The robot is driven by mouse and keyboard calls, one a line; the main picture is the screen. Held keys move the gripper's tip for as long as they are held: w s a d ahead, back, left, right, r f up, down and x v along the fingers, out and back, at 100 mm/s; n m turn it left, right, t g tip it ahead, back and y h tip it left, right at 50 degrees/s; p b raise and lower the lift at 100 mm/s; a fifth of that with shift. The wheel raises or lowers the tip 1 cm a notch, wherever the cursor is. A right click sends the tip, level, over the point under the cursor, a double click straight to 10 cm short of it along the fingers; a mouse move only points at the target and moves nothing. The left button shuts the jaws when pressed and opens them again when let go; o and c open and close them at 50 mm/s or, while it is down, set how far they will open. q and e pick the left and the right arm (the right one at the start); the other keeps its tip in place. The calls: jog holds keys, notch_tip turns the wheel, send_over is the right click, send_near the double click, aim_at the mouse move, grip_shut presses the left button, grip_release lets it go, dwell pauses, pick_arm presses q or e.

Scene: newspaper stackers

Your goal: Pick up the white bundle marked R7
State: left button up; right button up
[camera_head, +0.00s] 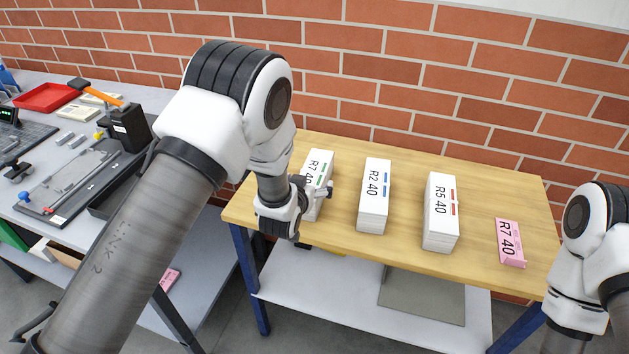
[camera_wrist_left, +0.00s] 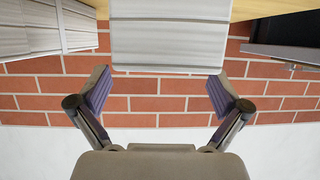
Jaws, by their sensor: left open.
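The white bundle marked R7 40 (camera_head: 320,162), with a green mark, stands at the left end of the wooden table in the head view. My left gripper (camera_head: 312,188) is at its near side and hides part of its label and lower body. In the left wrist view my open gripper (camera_wrist_left: 160,80) has its two fingers apart, with a white bundle (camera_wrist_left: 168,38) at or just beyond the fingertips. I cannot tell whether the fingers touch it. My right gripper is out of view; only part of my right arm shows at the right edge.
White bundles R2 40 (camera_head: 375,190) and R5 40 (camera_head: 440,215) stand to the right on the wooden table (camera_head: 490,175). A pink R7 40 bundle (camera_head: 510,240) lies farther right. A brick wall (camera_head: 440,80) is behind. A cluttered grey bench (camera_head: 60,205) is left.

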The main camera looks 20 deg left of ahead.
aim_at(314, 171)
pick_arm(q)
jog(key=p+x, duration=0.1)
jog(key=x, duration=0.3)
jog(key=shift+w+a, duration=0.15)
jog(key=shift+w, duration=0.3)
jog(key=shift+s+r, duration=0.1)
jog(key=shift+s, duration=0.05)
jog(key=c, duration=1.8)
jog(key=shift+r, duration=0.1)
jog(key=shift+c, duration=0.5)
